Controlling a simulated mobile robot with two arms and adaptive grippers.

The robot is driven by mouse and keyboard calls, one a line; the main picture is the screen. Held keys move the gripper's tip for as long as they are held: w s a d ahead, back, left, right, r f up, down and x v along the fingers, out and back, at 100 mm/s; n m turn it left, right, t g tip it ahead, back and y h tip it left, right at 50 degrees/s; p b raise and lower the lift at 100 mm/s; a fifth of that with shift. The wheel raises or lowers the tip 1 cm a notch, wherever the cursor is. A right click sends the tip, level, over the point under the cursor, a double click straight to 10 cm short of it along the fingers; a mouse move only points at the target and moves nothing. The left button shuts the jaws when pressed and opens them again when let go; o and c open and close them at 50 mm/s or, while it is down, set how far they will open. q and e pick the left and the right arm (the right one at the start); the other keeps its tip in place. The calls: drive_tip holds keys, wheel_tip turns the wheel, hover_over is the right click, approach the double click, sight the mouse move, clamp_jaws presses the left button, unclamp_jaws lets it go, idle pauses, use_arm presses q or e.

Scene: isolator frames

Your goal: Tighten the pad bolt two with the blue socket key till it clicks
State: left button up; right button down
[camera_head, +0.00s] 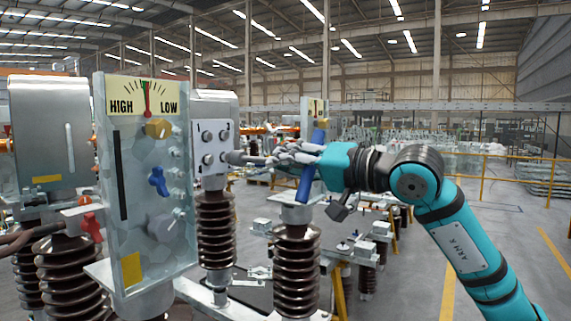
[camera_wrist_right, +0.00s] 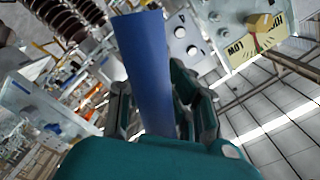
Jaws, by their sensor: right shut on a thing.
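The blue socket key (camera_head: 311,168) is in my right gripper (camera_head: 300,152), whose fingers are shut around its blue handle. The handle also fills the middle of the right wrist view (camera_wrist_right: 146,70), between the fingers (camera_wrist_right: 150,105). A grey shaft (camera_head: 245,158) points left from the gripper to the bolt pad (camera_head: 214,175). Its tip meets or overlaps the lower right bolt in the picture; I cannot tell if it is seated. The pad's other bolts, such as the upper right one (camera_head: 223,135), are uncovered. The small number marks are too small to read surely. My left gripper is out of view.
A panel with a HIGH/LOW gauge (camera_head: 146,97), a yellow knob (camera_head: 158,128) and a blue handle (camera_head: 158,181) stands close left of the pad. Brown ribbed insulators (camera_head: 296,275) stand below. A red handle (camera_head: 92,227) is at far left. Open floor lies to the right.

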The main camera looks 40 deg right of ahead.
drive_tip(key=shift+w+a+p, duration=0.2)
drive_tip(key=shift+w+p, duration=0.2)
drive_tip(key=shift+w, duration=0.1)
drive_tip(key=shift+w+a+p, duration=0.25)
drive_tip(key=shift+w+p, duration=0.15)
drive_tip(key=shift+w, duration=0.25)
idle(0.4)
drive_tip(key=m+b, duration=0.1)
drive_tip(key=m, duration=0.8)
drive_tip(key=shift+b, duration=0.3)
drive_tip(key=m, duration=0.5)
drive_tip(key=shift+b, duration=0.35)
drive_tip(key=m, duration=0.5)
drive_tip(key=shift+y, duration=0.4)
drive_tip(key=shift+s+b, duration=0.1)
drive_tip(key=shift+b, duration=0.2)
